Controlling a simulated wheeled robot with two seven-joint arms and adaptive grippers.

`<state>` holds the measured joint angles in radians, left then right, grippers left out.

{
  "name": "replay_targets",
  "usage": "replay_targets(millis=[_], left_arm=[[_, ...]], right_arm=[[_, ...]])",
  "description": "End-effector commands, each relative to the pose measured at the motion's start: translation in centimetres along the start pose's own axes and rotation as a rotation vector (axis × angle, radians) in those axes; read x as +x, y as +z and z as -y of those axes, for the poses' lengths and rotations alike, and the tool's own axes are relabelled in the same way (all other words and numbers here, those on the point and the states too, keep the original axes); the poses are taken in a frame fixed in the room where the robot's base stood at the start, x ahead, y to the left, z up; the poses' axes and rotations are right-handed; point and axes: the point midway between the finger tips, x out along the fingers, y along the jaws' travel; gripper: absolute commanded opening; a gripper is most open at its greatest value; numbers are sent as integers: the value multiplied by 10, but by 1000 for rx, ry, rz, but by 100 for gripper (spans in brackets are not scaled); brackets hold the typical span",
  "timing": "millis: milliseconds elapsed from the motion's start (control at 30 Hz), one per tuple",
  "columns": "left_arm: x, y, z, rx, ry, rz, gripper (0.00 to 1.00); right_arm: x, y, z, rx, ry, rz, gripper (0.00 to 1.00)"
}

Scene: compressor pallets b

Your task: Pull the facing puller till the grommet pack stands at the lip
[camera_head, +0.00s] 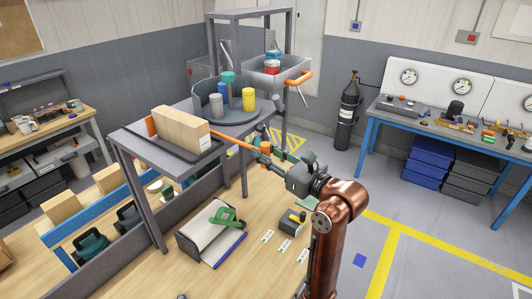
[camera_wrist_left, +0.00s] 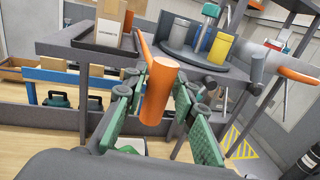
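The grommet pack (camera_head: 182,132), a tan box with a white label, stands on a dark tray (camera_head: 150,143) on the grey shelf; it also shows in the wrist view (camera_wrist_left: 108,22). An orange puller (camera_head: 228,139) reaches from behind the pack towards my left gripper (camera_head: 270,155). In the wrist view the puller's thick round handle (camera_wrist_left: 157,95) points at the camera, between the green-padded fingers of the left gripper (camera_wrist_left: 160,98). The fingers look spread, with gaps beside the handle; contact at the tips is unclear. My right gripper is out of view.
A round grey turntable (camera_head: 240,116) with coloured containers stands right of the pack. A bin (camera_head: 290,72) with another orange handle (camera_head: 299,77) sits behind it. Shelf posts and a grey wall stand close below.

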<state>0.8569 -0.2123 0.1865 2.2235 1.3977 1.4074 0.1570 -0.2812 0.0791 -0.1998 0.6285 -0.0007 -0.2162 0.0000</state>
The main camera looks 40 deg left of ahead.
Motion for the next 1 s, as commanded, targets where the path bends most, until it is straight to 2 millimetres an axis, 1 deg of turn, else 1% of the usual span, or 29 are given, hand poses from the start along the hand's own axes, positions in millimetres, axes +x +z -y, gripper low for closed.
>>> replay_targets(millis=[33, 133, 200, 300, 333, 400, 467, 567, 800, 900, 1000], left_arm=[[0, 0, 0, 0, -1, 0, 30], [-1, 0, 1, 0, -2, -1, 37], [-1, 0, 1, 0, -2, -1, 37], [-1, -1, 1, 0, -2, -2, 37], [-1, -1, 1, 0, -2, -2, 37], [-2, -1, 1, 0, -2, -2, 37], [-5, -1, 1, 0, -3, -2, 37], [-17, -1, 2, 1, -6, -3, 37], [-56, -1, 1, 0, -5, -2, 37], [-68, -1, 2, 1, -4, -2, 37], [-74, -1, 1, 1, -3, -2, 37]], right_arm=[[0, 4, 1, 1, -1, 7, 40], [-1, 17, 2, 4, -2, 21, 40], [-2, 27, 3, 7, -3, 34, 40], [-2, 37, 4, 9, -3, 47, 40], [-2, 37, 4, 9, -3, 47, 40], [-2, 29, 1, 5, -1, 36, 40], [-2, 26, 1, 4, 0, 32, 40], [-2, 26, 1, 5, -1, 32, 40], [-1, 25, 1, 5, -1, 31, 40], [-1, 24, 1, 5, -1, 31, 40], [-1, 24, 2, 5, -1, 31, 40]])
